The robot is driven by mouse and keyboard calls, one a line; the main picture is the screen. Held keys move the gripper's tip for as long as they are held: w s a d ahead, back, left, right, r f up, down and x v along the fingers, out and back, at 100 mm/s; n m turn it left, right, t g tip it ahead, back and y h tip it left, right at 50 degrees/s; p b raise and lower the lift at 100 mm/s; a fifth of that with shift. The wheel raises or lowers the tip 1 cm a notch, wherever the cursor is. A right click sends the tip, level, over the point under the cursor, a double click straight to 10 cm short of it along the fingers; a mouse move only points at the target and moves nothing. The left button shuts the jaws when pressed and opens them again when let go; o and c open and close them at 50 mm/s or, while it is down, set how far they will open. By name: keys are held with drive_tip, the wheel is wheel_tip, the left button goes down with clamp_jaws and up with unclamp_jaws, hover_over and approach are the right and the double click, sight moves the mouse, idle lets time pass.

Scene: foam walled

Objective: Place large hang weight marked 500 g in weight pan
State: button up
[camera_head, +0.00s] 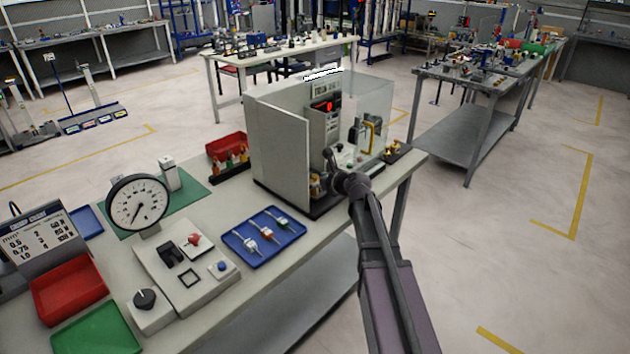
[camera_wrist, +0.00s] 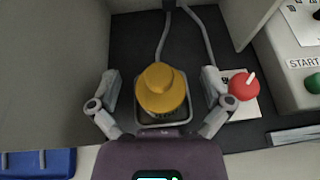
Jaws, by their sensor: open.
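A large brass-yellow stepped weight (camera_wrist: 161,92) stands upright in the small grey square weight pan (camera_wrist: 164,128) in the wrist view. Two grey hanger wires rise behind it. No 500 g marking is readable. My gripper (camera_wrist: 160,84) is open, with one finger on each side of the weight and a visible gap to both. In the head view my gripper (camera_head: 330,168) reaches into the open front of the grey test booth. Some brass shows low beside it (camera_head: 315,184), partly hidden by the gripper.
The booth has a grey left wall (camera_head: 278,150) and a clear right panel (camera_head: 372,105). A red knob (camera_wrist: 243,86) and a green start button (camera_wrist: 313,83) lie right of the gripper. A blue tray (camera_head: 263,237) holds several clips. Small brass pieces (camera_head: 392,151) stand at the table's right corner.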

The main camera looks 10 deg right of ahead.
drive_tip(key=p+v, duration=0.4)
drive_tip(key=v, duration=0.8)
drive_tip(key=shift+r+p, duration=0.2)
drive_tip(key=shift+p, duration=0.1)
drive_tip(key=shift+a, duration=0.1)
